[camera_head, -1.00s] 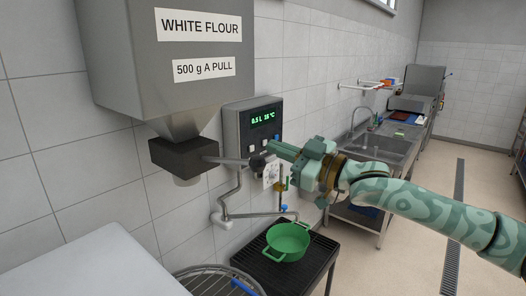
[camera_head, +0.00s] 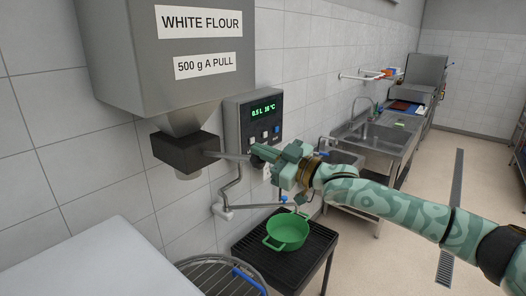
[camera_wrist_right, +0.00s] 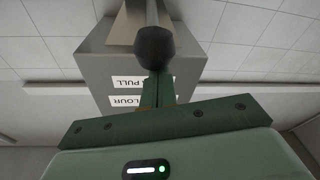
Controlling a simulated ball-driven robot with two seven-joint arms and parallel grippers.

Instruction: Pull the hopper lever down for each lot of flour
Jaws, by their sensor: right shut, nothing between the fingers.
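The hopper (camera_head: 195,55) is a grey metal box labelled WHITE FLOUR and 500 g A PULL, mounted at the upper left in the head view. A dark outlet block (camera_head: 186,152) sits under its funnel. The lever (camera_head: 230,156) is a thin metal rod sticking out roughly level to the right from this block. Its dark round knob (camera_wrist_right: 155,46) shows large in the right wrist view, in front of my fingertips. My right gripper (camera_head: 257,149) is shut and empty at the lever's knob end. Whether it touches the knob I cannot tell. My left gripper is not in view.
A water panel (camera_head: 260,115) reading 0.5 L 16 °C is on the wall just behind the gripper. A green pot (camera_head: 288,233) stands on a black grated stand (camera_head: 310,262) below. A pale worktop (camera_head: 80,265) is at lower left, and a sink (camera_head: 375,140) further back.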

